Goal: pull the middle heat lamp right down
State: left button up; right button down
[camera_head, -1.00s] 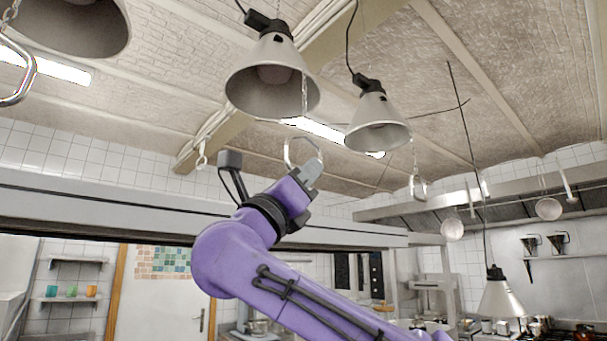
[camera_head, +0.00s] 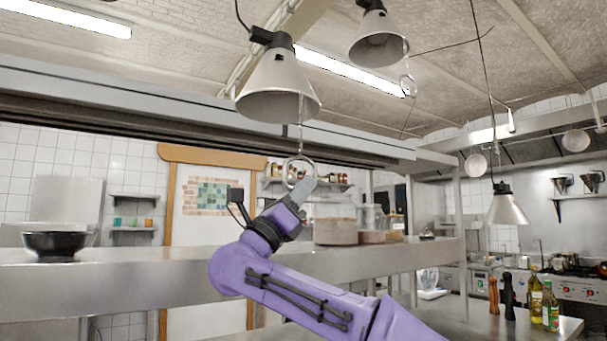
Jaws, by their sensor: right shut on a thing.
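The middle heat lamp (camera_head: 275,93) is a grey metal cone hanging from the ceiling, left of the centre of the head view. A thin chain (camera_head: 301,130) hangs from its rim down to a ring-shaped pull handle (camera_head: 289,172). My right gripper (camera_head: 305,187), on the purple arm, is shut on the lower part of this ring, below the lamp. The fingers hide part of the ring. Another heat lamp (camera_head: 378,46) hangs higher to the right with its own ring (camera_head: 408,87). My left gripper is not in view.
A steel shelf (camera_head: 150,268) crosses behind my arm, with a black bowl (camera_head: 55,243) at left and glass jars (camera_head: 335,222) near my gripper. A further lamp (camera_head: 508,208) hangs low at right. Bottles (camera_head: 550,305) stand on the right counter.

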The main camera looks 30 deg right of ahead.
notch_tip(320, 180, down, 29)
jog(key=b, duration=2.5)
jog(key=shift+w+t, duration=0.15)
jog(key=shift+t, duration=0.15)
jog(key=shift+f, duration=0.15)
jog(key=c, duration=1.2)
grip_release()
jog(key=shift+c, duration=0.2)
jog(key=shift+d, duration=0.1)
jog(key=b+v, duration=0.2)
jog(key=v, duration=0.8)
jog(key=shift+a+b, duration=0.25)
jog(key=shift+b, duration=0.05)
